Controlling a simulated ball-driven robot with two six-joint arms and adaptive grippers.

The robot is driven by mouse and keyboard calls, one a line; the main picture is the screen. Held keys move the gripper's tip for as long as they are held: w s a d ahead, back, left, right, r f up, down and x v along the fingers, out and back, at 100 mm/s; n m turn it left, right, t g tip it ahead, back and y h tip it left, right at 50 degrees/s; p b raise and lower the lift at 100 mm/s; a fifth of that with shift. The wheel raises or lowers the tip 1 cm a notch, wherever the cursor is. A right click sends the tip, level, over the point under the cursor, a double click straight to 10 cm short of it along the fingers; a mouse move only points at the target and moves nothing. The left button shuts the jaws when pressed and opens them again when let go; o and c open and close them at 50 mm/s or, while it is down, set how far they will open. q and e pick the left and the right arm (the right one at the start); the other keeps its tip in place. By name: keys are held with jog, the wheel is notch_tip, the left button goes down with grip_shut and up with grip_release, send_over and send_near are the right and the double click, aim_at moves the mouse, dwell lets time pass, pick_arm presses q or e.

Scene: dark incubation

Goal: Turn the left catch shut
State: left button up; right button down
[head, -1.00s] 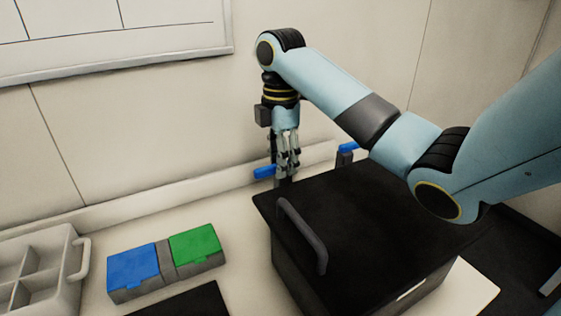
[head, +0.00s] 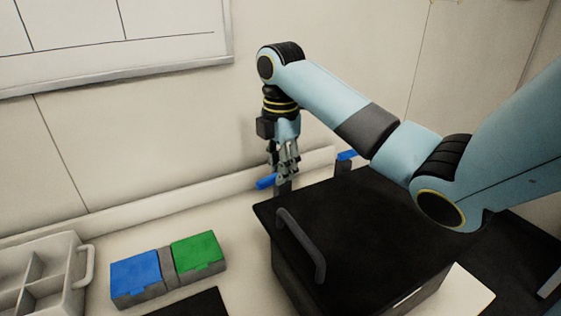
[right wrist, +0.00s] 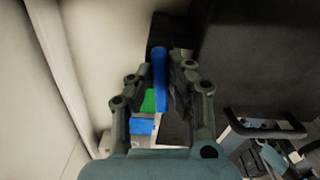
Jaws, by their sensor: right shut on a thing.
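The left catch is a blue lever (head: 266,182) on a dark post (head: 283,189) at the back left corner of the black box (head: 370,225). My right gripper (head: 284,178) points down at this lever and is shut on it. In the right wrist view the blue lever (right wrist: 160,78) lies between the two fingers of my right gripper (right wrist: 162,85). The lever's near end sticks out to the left of the fingers in the head view. A second blue catch (head: 347,155) stands farther right along the back, partly behind my arm. My left gripper is out of view.
The box lid has a dark handle (head: 302,243) on its left side. A case with a blue lid (head: 135,272) and a green lid (head: 198,251) lies left of the box. A pale divided tray (head: 45,275) is at far left. The wall is close behind.

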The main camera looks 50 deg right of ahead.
jog(key=n+p, duration=0.3)
jog(key=shift+s+r+n, duration=0.15)
jog(key=shift+n, duration=0.15)
jog(key=n+p, duration=0.2)
jog(key=n, duration=0.1)
jog(key=shift+n, duration=0.3)
jog(key=n+p, duration=0.2)
jog(key=n, duration=0.2)
jog(key=shift+s+d, duration=0.1)
jog(key=shift+s, duration=0.05)
jog(key=shift+n+p, duration=0.65)
jog(key=shift+n, duration=1.55)
jog(key=shift+d, duration=0.1)
jog(key=c, duration=1.3)
grip_release()
